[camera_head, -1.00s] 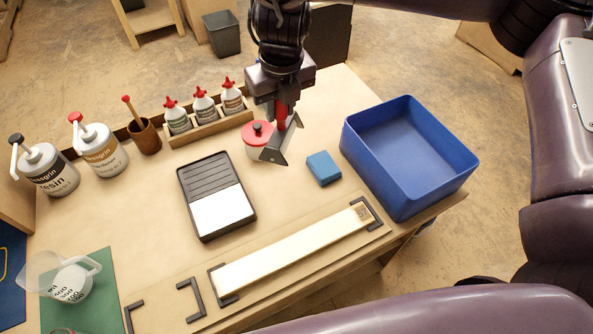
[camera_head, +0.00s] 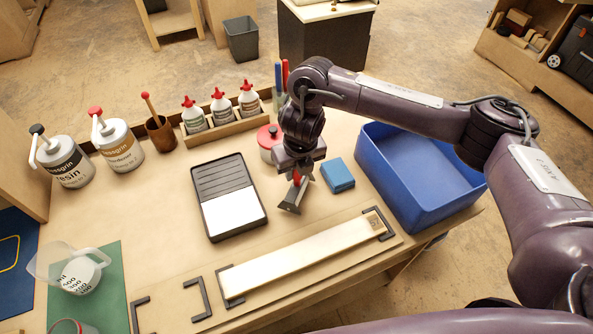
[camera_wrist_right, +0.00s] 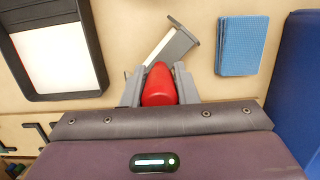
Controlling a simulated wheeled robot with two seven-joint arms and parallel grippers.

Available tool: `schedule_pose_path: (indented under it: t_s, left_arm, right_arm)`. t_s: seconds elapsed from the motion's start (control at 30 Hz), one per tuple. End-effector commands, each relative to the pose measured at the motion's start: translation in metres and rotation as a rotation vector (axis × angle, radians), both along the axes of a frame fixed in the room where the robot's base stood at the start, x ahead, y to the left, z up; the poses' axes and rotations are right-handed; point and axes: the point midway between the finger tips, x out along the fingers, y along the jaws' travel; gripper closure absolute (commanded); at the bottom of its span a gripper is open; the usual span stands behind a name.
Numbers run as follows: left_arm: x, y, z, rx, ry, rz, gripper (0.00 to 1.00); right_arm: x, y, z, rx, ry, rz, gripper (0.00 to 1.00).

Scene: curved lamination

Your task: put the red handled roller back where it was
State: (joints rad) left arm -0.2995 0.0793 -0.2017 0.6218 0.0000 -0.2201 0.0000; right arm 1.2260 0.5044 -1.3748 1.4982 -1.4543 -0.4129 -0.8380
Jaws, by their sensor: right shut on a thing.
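My right gripper (camera_head: 298,170) is shut on the red handle of the roller, between the black paint tray and the blue sponge. The red handled roller (camera_head: 291,199) has a grey angled head pointing toward the board. In the right wrist view the red handle (camera_wrist_right: 159,85) sits between both fingers, with the grey head (camera_wrist_right: 174,43) beyond it. The roller is low over the table; I cannot tell whether it touches. My left gripper is not in view.
The tray (camera_head: 206,186) with a white pool is left of the roller, the blue sponge (camera_head: 338,175) right. A blue bin (camera_head: 425,205) stands at the table's right edge. A red-lidded pot (camera_head: 268,138) stands behind. A pale board (camera_head: 300,258) lies in front between black brackets.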

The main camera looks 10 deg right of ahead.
Motion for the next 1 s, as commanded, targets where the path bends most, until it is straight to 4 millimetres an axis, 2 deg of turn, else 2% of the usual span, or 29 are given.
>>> schedule_pose_path:
  t_s: [0.43, 0.47, 0.6, 0.87, 1.0]
  left_arm:
    - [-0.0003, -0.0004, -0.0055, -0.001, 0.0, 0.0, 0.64]
    - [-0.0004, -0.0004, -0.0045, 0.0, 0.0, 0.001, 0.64]
    - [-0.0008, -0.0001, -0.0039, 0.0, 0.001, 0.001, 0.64]
    - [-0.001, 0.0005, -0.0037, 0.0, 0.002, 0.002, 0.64]
    - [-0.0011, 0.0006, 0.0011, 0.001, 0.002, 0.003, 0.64]
  right_arm:
    - [0.0005, 0.0004, -0.0091, 0.001, -0.002, 0.0, 0.95]
    - [0.0004, 0.0003, -0.0082, 0.0, -0.001, 0.0, 0.71]
    - [0.0003, 0.0003, -0.0076, 0.0, -0.001, 0.0, 0.53]
    - [0.0004, 0.0002, -0.0072, 0.0, -0.001, 0.0, 0.52]
    - [0.0007, 0.0002, 0.0008, 0.001, -0.004, 0.001, 0.52]
